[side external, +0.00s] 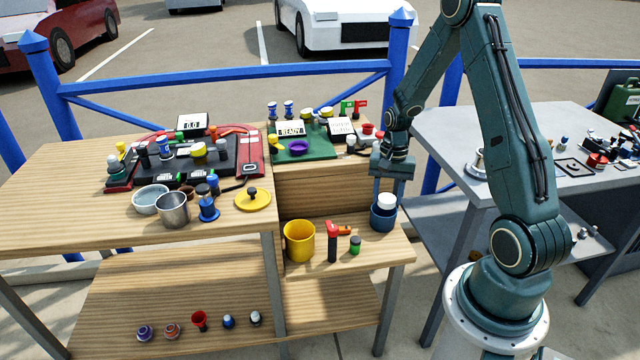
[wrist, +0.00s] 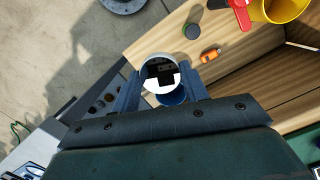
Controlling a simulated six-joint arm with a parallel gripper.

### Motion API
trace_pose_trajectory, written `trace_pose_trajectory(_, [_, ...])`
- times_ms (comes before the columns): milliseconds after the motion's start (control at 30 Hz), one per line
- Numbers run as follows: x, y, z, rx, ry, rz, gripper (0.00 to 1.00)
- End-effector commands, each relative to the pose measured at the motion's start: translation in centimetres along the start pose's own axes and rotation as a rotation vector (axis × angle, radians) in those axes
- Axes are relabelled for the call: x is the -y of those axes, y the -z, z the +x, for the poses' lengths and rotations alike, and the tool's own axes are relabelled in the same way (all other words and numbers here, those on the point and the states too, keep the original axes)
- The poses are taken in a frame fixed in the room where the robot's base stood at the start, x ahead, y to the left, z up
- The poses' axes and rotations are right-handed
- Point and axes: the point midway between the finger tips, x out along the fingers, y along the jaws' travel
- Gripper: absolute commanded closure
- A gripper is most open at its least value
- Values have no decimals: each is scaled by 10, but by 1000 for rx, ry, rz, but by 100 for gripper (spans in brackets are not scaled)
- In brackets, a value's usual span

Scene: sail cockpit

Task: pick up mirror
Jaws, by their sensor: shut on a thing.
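The mirror, a white round piece with a shiny face (wrist: 158,66), sits between my fingers in the wrist view. Its face reflects dark shapes. In the side view its white body (side external: 387,201) shows at the top of a dark blue cup (side external: 382,219) on the lower step of the wooden bench. The blue cup also shows just below the mirror in the wrist view (wrist: 172,98). My gripper (side external: 388,192) points down over the cup and is shut on the mirror, one finger on each side. I cannot tell whether the mirror touches the cup.
A yellow cup (side external: 299,241), a red-and-black tool (side external: 333,240) and a small green-topped jar (side external: 355,245) stand left of the blue cup. The higher bench top (side external: 60,190) holds panels and pots. A grey table (side external: 450,130) stands at right.

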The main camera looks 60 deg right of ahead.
Motion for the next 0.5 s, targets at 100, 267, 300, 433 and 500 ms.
trace_pose_trajectory(100, [0, -1, -13, -3, 2, 0, 79])
trace_pose_trajectory(267, [0, -2, -21, -1, 1, 1, 79])
trace_pose_trajectory(300, [0, -2, -22, -1, 1, 1, 79])
trace_pose_trajectory(433, [0, -2, -24, -1, 1, 1, 79])
trace_pose_trajectory(500, [0, -2, -24, -1, 1, 1, 79])
